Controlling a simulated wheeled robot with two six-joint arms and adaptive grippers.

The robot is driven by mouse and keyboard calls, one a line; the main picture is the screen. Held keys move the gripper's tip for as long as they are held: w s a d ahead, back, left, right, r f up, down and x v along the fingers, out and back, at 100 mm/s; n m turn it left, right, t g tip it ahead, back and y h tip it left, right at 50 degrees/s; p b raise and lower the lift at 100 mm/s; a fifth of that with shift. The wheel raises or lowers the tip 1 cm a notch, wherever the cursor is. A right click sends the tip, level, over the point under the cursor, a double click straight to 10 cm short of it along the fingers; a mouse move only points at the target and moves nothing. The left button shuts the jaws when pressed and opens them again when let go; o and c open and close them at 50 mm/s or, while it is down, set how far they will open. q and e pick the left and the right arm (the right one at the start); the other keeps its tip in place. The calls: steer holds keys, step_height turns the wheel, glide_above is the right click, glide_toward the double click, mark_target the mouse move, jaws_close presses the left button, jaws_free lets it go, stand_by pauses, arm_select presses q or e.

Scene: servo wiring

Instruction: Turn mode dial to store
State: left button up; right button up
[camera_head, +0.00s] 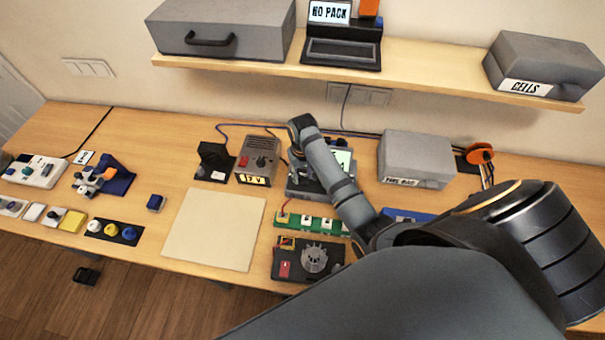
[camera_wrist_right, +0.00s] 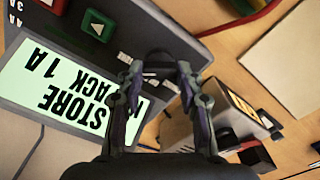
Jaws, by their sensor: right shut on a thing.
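My right gripper (camera_wrist_right: 158,72) is shut on the mode dial (camera_wrist_right: 159,59), a dark round knob on the grey charger-like device. The fingers sit on either side of it, and much of the dial is hidden. The device's pale green screen (camera_wrist_right: 75,92) reads "STORE", "1 A" and "PACK", upside down in the right wrist view. In the head view the device's screen (camera_head: 344,158) shows beside my right arm, which covers much of the device. My left gripper is not in view.
A green button (camera_wrist_right: 124,58) and a red button (camera_wrist_right: 47,3) are near the dial. A small grey power box (camera_head: 258,160) stands left of the device, a green strip (camera_head: 312,222) in front. A grey case (camera_head: 414,158) stands to the right. A beige mat (camera_head: 214,228) lies clear.

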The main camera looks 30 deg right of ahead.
mark_target(303, 177)
steer(key=shift+m, duration=0.5)
steer(key=o, duration=1.2)
steer(key=shift+c, duration=0.2)
step_height(303, 177, up, 8)
steer(key=shift+f, duration=0.2)
steer(key=shift+f, duration=0.1)
